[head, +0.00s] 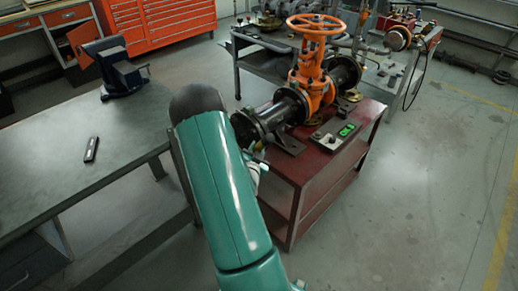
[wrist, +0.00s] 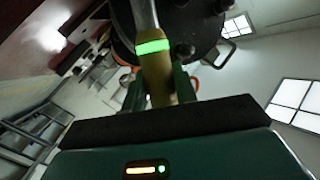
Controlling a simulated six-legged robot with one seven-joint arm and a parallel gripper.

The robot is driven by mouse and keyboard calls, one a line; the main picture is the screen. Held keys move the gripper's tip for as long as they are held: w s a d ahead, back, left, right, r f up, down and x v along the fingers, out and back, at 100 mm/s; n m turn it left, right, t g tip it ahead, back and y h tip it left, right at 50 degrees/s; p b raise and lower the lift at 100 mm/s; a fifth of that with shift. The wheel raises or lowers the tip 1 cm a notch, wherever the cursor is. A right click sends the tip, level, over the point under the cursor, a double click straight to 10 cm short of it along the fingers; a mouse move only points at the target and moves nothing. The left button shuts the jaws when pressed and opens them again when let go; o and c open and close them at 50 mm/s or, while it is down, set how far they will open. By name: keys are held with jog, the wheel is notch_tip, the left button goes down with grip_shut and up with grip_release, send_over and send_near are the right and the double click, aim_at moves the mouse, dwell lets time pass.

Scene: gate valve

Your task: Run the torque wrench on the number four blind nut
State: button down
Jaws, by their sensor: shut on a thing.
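The torque wrench (wrist: 157,72) has a tan handle, a glowing green band and a grey metal shaft. In the wrist view my gripper (wrist: 160,92) is shut on its handle, with a green finger on each side. The shaft points up in the picture, toward the dark round blind flange (wrist: 192,22) with nuts around its rim. The wrench's head is out of frame, so I cannot tell whether it sits on a nut. In the head view the flange (head: 246,127) ends the pipe of the orange gate valve (head: 312,68). My arm hides the gripper, wrench and nut numbers there.
A grey workbench (head: 62,160) with a vise (head: 116,68) and a small black device (head: 91,149) is at left. Floor at right is clear.

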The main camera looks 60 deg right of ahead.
jog(key=shift+w+a+r, duration=0.1)
jog(key=shift+w+a, duration=0.1)
jog(key=shift+a, duration=0.55)
jog(key=shift+w+a, duration=0.15)
jog(key=shift+a, duration=0.6)
